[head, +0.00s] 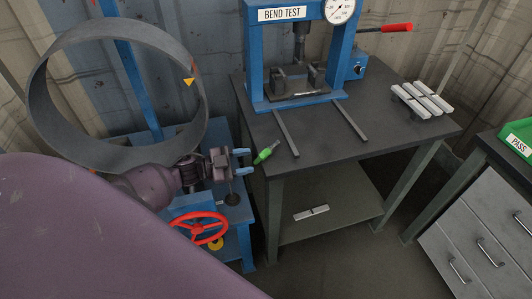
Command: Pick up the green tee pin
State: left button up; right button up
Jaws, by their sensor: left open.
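The green tee pin (265,154) shows in the head view at the left edge of the dark workbench top. It has a green body and a lighter grey tip pointing up and to the right. My left gripper (242,163) comes in from the left, with its two blue fingers apart and nothing between them. The fingertips are just left of the green pin, with a small gap in the picture. I cannot tell the depth between them. My right gripper is not in view.
A blue bend test press (257,60) stands on the workbench (355,135). Metal bars (422,99) lie at the bench's right. A large grey pipe ring (48,120) and a red handwheel (201,228) are at left. A green PASS bin (518,140) is at far right.

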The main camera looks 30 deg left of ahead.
aim_at(259, 157)
pick_arm(q)
jog(key=shift+w+a+x, duration=0.1)
jog(key=shift+x, duration=1.65)
jog(key=shift+w+a+x, duration=0.1)
jog(key=shift+x, duration=1.7)
jog(key=shift+c, duration=0.3)
grip_shut()
